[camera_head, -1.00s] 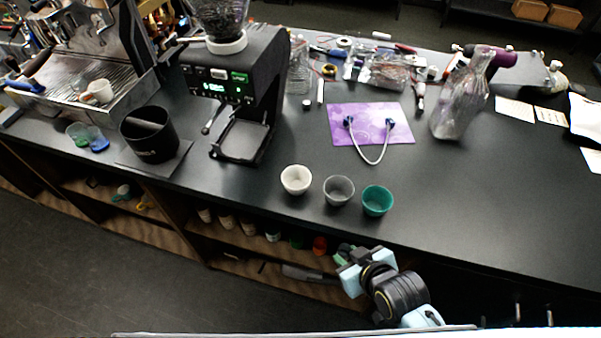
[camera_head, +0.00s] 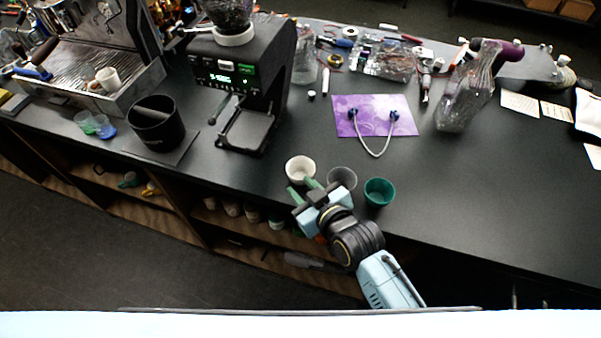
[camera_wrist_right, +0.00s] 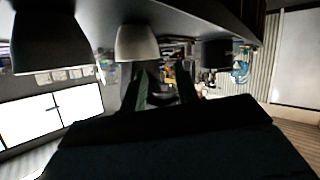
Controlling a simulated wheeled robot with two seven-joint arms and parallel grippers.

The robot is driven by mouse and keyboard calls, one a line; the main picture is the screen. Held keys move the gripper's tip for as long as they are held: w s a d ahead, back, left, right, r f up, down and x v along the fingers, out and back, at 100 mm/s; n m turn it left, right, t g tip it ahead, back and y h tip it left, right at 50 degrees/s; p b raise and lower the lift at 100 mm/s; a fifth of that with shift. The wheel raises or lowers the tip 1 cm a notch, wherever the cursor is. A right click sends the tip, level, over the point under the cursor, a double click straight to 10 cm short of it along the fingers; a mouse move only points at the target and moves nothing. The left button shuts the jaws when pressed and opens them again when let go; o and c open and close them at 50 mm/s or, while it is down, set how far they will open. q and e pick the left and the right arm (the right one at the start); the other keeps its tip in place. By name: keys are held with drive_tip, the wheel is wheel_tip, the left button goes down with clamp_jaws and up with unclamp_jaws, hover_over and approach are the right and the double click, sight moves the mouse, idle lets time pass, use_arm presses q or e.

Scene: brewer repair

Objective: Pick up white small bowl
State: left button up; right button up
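The white small bowl (camera_head: 300,168) stands upright near the front edge of the black counter, and a white bowl also shows in the right wrist view (camera_wrist_right: 136,43). My right gripper (camera_head: 304,187) is open, with two green fingers pointing at the bowl's near side. The fingers look empty in the right wrist view (camera_wrist_right: 163,88). One finger overlaps the bowl's lower edge in the head view; I cannot tell whether it touches. My left gripper is not in view.
A grey bowl (camera_head: 342,179) and a teal bowl (camera_head: 379,191) stand close to the right of the white one. A coffee grinder (camera_head: 240,80), a black knock container (camera_head: 156,122) and a purple mat (camera_head: 393,104) lie farther back.

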sight(288, 172)
drive_tip(key=shift+x, duration=3)
drive_tip(key=shift+w+d, duration=0.1)
drive_tip(key=shift+d, duration=0.05)
drive_tip(key=shift+c, duration=0.2)
clamp_jaws()
